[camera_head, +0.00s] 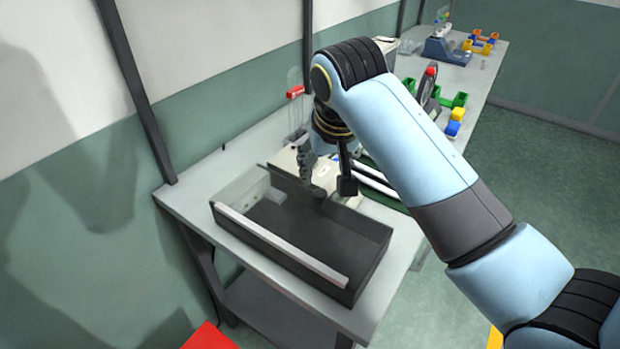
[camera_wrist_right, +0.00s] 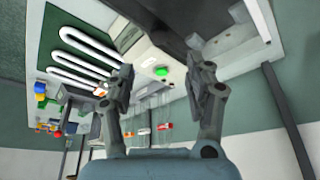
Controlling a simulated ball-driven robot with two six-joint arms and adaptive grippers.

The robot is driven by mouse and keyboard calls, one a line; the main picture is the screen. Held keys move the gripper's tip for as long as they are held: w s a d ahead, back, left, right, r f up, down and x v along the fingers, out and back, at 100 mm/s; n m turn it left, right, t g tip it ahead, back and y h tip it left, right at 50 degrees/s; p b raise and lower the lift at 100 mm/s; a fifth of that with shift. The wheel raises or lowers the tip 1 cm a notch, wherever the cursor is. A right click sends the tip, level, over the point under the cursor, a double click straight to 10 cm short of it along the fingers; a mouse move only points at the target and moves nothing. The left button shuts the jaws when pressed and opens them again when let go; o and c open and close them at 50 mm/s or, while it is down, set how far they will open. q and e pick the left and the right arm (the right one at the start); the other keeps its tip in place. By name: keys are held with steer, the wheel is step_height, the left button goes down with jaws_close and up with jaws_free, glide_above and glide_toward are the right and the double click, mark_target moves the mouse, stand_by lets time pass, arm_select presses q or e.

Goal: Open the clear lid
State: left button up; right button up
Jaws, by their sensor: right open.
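A dark rectangular box (camera_head: 375,232) stands on the grey table, with a pale bar (camera_head: 280,245) along its near-left edge. A faint see-through panel (camera_head: 238,190) shows at the box's left end and looks like the clear lid; its outline is hard to make out. My right gripper (camera_head: 328,189) is open and points down over the far side of the box. Nothing shows between its fingers. In the right wrist view the open gripper (camera_wrist_right: 158,76) faces a pale machine with a green button (camera_wrist_right: 162,71). My left gripper is not in view.
Behind the box, a pale unit (camera_head: 288,162) and a rack of white tubes (camera_head: 375,178) are partly hidden by my right arm. Red-capped clear items (camera_head: 296,92) stand at the wall side. Coloured bins (camera_head: 460,99) and a blue device (camera_head: 447,50) are farther along the table (camera_head: 180,193).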

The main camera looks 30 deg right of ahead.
mark_target(320, 193)
steer(key=x, duration=0.7)
steer(key=shift+s+f+p, duration=0.1)
steer(key=shift+s+p, duration=0.1)
steer(key=shift+p, duration=0.1)
steer(key=shift+x, duration=1.55)
steer(key=shift+w, duration=0.15)
steer(key=shift+c, duration=0.2)
steer(key=c, duration=0.4)
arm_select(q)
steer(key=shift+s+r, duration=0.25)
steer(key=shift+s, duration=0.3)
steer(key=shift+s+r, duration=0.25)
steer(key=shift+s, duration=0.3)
arm_select(e)
jaws_close()
